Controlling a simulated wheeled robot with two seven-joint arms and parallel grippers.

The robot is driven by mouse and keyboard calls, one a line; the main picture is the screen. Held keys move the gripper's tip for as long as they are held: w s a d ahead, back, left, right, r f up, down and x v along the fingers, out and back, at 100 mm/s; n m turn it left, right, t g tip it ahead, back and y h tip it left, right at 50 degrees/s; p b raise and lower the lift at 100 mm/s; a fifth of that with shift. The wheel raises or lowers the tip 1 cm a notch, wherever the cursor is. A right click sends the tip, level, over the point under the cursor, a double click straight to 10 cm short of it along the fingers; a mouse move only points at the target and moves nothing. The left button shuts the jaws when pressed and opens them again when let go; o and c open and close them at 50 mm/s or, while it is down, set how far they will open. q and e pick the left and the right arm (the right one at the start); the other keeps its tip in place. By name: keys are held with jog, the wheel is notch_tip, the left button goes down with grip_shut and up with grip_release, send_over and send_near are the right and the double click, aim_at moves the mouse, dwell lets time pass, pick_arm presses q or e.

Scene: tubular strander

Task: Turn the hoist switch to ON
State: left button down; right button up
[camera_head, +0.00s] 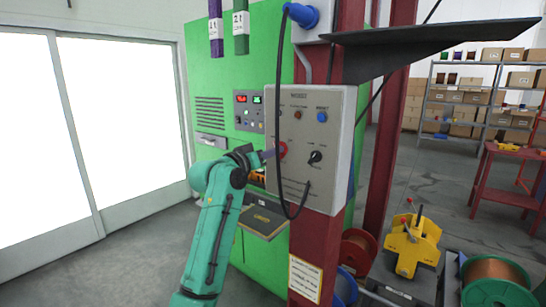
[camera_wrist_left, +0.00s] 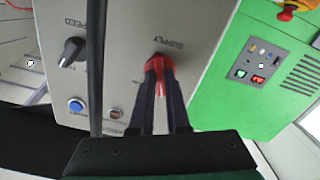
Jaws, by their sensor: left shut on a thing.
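The grey hoist panel (camera_head: 335,100) is mounted on a dark red post. Its red switch knob (camera_head: 281,149) sits at the panel's left side. My left gripper (camera_head: 270,154) reaches it from the left. In the left wrist view the red knob (camera_wrist_left: 160,63) lies between the two dark fingers of my left gripper (camera_wrist_left: 163,78), which are shut on it. The word SUPPLY is printed beside it. The fingers hide part of the knob, and I cannot tell which position it points to. My right gripper is in neither view.
A black cable (camera_head: 279,90) hangs in a loop in front of the panel. A black speed knob (camera_head: 315,157) and a blue button (camera_head: 322,117) are on the same panel. A green cabinet (camera_head: 215,85) stands behind. A dark shelf (camera_head: 430,36) juts out above right.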

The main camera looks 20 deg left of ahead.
pick_arm(q)
jog(key=shift+m+p, duration=0.8)
jog(key=shift+m, duration=5.8)
jog(key=c, duration=0.9)
grip_release()
jog(key=shift+s, duration=0.1)
